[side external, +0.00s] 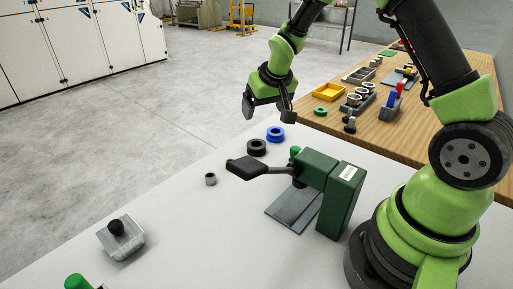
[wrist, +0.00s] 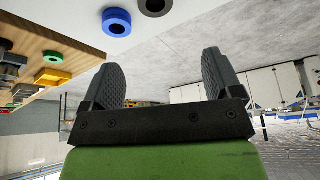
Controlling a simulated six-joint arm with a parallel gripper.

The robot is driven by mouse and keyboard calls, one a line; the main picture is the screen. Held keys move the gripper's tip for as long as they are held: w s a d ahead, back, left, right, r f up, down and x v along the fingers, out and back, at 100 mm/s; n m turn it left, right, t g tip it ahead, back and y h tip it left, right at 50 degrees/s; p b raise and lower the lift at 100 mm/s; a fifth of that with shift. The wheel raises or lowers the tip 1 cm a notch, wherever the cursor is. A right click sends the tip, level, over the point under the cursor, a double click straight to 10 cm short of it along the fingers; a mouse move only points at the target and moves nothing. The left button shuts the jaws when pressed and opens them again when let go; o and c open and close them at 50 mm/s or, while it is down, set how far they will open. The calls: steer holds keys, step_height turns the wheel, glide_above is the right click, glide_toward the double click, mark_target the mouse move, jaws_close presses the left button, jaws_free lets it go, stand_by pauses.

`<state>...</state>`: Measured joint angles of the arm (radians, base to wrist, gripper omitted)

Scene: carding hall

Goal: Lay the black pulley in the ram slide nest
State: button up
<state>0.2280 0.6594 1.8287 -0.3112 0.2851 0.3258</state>
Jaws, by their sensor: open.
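The black pulley (side external: 256,148) lies flat on the pale table, touching or almost touching a blue pulley (side external: 275,135). In the wrist view the black pulley (wrist: 150,14) is cut by the top edge, right of the blue pulley (wrist: 116,24). My gripper (side external: 268,111) is open and empty, above and beyond the pulleys in the side view; its spread fingers also show in the wrist view (wrist: 161,62). A green press (side external: 341,197) with a grey base plate (side external: 292,210) stands nearer the camera. I cannot tell which part is the ram slide nest.
The press's dark lever (side external: 250,168) juts left near the pulleys. A small grey ring (side external: 210,179) and a grey block with a black knob (side external: 120,239) lie left. A wooden bench (side external: 385,135) at right carries a yellow tray (side external: 328,93) and several parts. The table's middle left is clear.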

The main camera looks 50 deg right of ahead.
glide_toward(256, 146)
steer(key=shift+x, duration=4.05)
steer(key=c, duration=1.3)
step_height(256, 146, up, 8)
steer(key=s+a+r+n, duration=0.1)
steer(key=s+a+r, duration=0.2)
steer(key=s+a, duration=0.1)
steer(key=s+a+r+n+y, duration=0.1)
steer(key=s+a+r+n, duration=0.1)
steer(key=s+a+r, duration=0.1)
steer(key=s+a+r+n, duration=0.1)
steer(key=s+a+r, duration=0.2)
steer(key=s+a, duration=0.2)
steer(key=shift+s+r+n+y, duration=0.2)
steer(key=shift+s+n+y, duration=0.15)
steer(key=shift+s, duration=0.8)
